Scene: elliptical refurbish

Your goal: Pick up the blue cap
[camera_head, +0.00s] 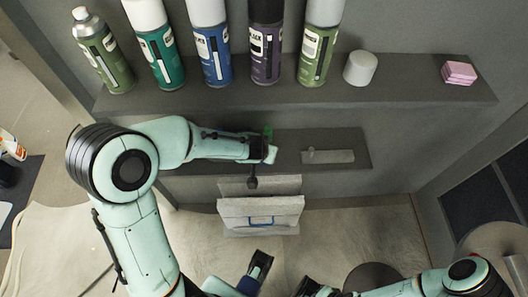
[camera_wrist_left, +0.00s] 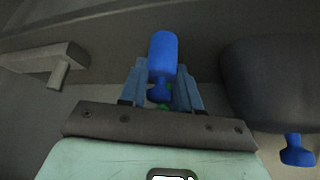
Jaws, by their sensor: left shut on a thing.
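In the left wrist view, the blue cap (camera_wrist_left: 163,56) is a rounded cylinder with a narrower neck. It stands out from between the two blue fingers of my left gripper (camera_wrist_left: 161,88), which is shut on it. A small green patch shows behind its neck. In the head view, my left gripper (camera_head: 262,150) is at the lower shelf (camera_head: 354,137), and I cannot make out the cap there. What seems to be my right gripper (camera_head: 308,288) shows only partly at the bottom edge, so its opening is unclear.
Several spray cans, including a blue one (camera_head: 212,50), stand on the upper shelf (camera_head: 420,92) with a white cylinder (camera_head: 360,68) and pink blocks (camera_head: 459,73). A pale box (camera_head: 262,211) is below.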

